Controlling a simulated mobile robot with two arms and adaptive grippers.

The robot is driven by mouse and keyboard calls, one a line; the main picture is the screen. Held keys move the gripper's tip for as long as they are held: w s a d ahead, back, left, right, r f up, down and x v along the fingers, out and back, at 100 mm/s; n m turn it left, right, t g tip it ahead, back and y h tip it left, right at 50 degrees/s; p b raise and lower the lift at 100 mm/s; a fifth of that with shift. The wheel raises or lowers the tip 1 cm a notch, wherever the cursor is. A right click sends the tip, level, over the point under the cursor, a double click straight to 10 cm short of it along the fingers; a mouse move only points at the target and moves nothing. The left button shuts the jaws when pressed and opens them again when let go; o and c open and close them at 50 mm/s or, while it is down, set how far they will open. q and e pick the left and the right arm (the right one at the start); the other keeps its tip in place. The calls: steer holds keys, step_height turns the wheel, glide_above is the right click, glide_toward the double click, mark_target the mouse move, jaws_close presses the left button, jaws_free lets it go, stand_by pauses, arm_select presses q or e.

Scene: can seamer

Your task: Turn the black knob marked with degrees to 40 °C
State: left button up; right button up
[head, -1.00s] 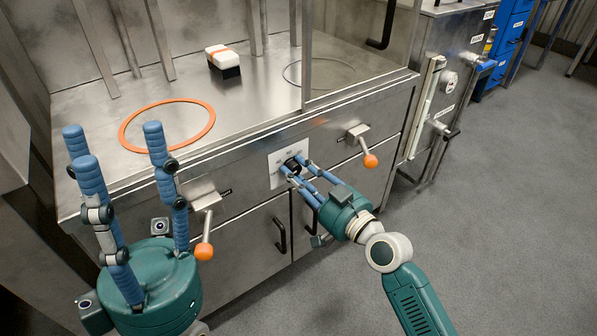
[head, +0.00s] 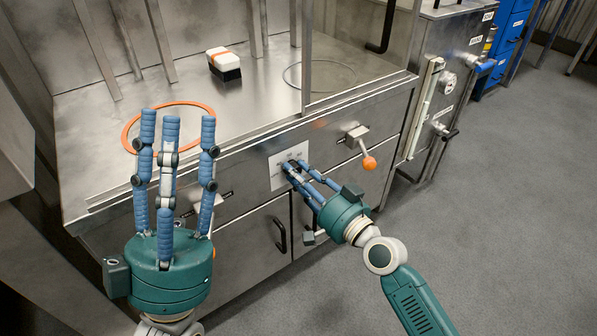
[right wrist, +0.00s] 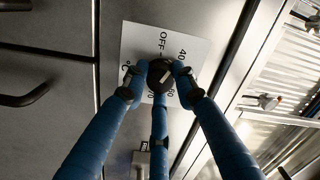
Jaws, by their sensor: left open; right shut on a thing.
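The black knob (right wrist: 158,77) sits on a white plate (right wrist: 133,43) on the steel front panel. In the right wrist view the plate shows OFF, 40, °C and other numbers partly hidden by fingers. A pale mark shows on the knob, but I cannot read which label it points to. My right gripper (head: 296,168) is shut on the knob, its blue fingers around it; it also shows in the right wrist view (right wrist: 160,82). In the head view the fingers mostly hide the knob, beside the white plate (head: 277,172). My left gripper (head: 176,122) is open and empty, fingers pointing up.
An orange-handled lever (head: 368,163) is right of the plate; another at the left is mostly hidden behind my left gripper. An orange ring (head: 190,104) and a black-and-white block (head: 224,65) are on the steel top (head: 255,100). Free floor (head: 480,200) lies at the right.

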arm_select(q)
steer(key=shift+w+d+f+g, duration=0.15)
steer(key=shift+w+f+g, duration=0.25)
steer(key=shift+w, duration=0.3)
steer(key=shift+w+d+f+g, duration=0.15)
steer(key=shift+w+f+g, duration=0.15)
steer(key=shift+w+f, duration=0.3)
arm_select(e)
steer(key=shift+m, duration=1.7)
arm_select(q)
steer(key=shift+w+r, duration=0.1)
arm_select(e)
steer(key=shift+f, duration=0.1)
steer(key=o, duration=1.2)
steer(key=shift+c, duration=0.2)
arm_select(q)
steer(key=shift+y, duration=0.3)
arm_select(e)
steer(key=v, duration=1.2)
